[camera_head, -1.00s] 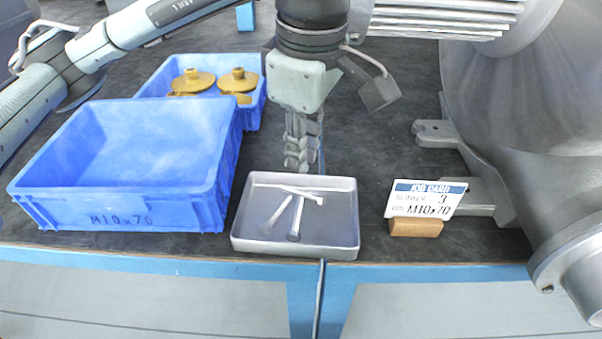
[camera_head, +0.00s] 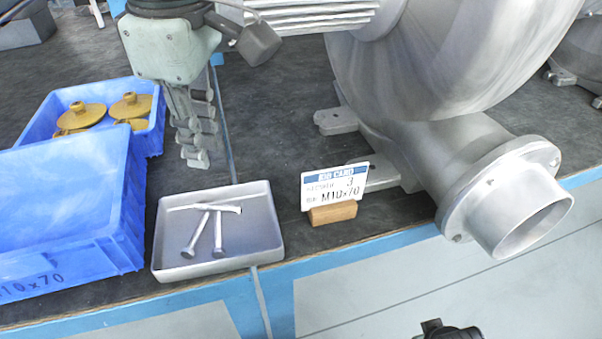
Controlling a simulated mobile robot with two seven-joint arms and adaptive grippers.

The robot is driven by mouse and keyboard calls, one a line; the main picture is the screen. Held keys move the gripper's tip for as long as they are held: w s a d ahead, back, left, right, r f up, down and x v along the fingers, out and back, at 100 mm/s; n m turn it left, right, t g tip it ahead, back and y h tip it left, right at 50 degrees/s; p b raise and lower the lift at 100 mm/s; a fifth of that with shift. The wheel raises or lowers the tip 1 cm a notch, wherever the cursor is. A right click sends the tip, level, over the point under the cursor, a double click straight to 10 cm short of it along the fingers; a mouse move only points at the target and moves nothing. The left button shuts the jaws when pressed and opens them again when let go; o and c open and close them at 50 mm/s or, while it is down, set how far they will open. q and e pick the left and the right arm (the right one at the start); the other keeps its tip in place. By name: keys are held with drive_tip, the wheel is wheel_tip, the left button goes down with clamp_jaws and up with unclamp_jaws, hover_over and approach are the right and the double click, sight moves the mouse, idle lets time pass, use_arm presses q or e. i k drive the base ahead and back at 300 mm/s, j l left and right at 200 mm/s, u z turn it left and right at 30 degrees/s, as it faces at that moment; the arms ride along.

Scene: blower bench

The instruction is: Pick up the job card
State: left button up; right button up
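The job card (camera_head: 336,187) is white with a blue top band and reads M10x70. It stands tilted in a small wooden block (camera_head: 333,213) near the bench's front edge, right of the metal tray. My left gripper (camera_head: 195,160) hangs fingers down behind the tray, left of the card and apart from it. Its fingers overlap in this view, so I cannot tell how far they are open; I see nothing held. A dark part, probably of my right gripper (camera_head: 446,329), shows at the bottom edge, in front of the bench and away from the card; its fingers cannot be made out.
The metal tray (camera_head: 268,238) holds several bolts. A blue crate (camera_head: 60,215) marked M10x70 stands at left, with another blue crate (camera_head: 155,140) of brass-coloured parts behind. The large grey blower (camera_head: 440,60) and its flanged outlet (camera_head: 535,215) rise right of the card.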

sight(329, 196)
drive_tip(key=k, duration=2)
